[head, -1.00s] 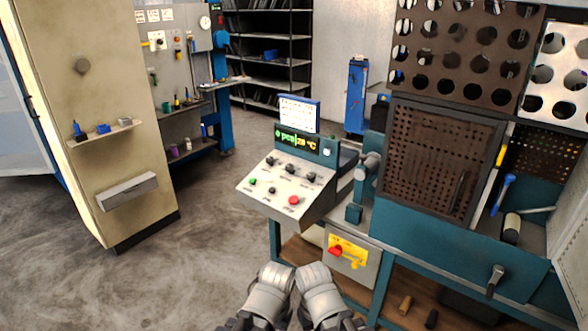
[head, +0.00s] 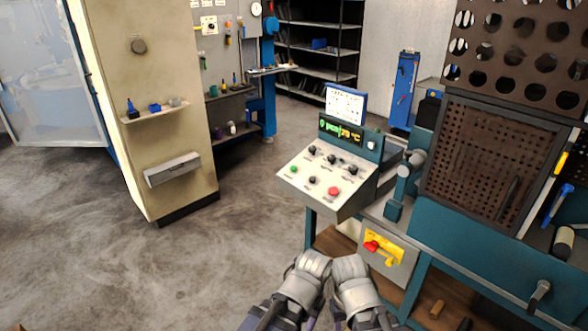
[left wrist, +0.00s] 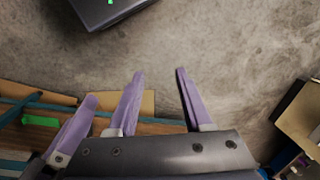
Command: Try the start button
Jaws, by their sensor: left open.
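The control console (head: 325,208) stands on the workbench, its sloped pale face tilted up. A green button (head: 294,169) sits at the face's left and a red button (head: 334,191) at its lower right. Several black knobs lie between and above them. My two forearms end low in the head view, below and apart from the console; no gripper fingers show there. In the left wrist view my left gripper (left wrist: 159,72) has its purple fingers spread and empty. Another purple finger (left wrist: 70,132), apparently my right gripper's, shows at left; its jaw opening is hidden.
A lit display (head: 342,131) and a white sign (head: 346,103) stand above the console. A yellow plate with a red switch (head: 372,246) is on the bench front. A beige cabinet (head: 140,80) stands left. Bare floor (head: 90,250) lies between. A perforated rack (head: 480,160) rises right.

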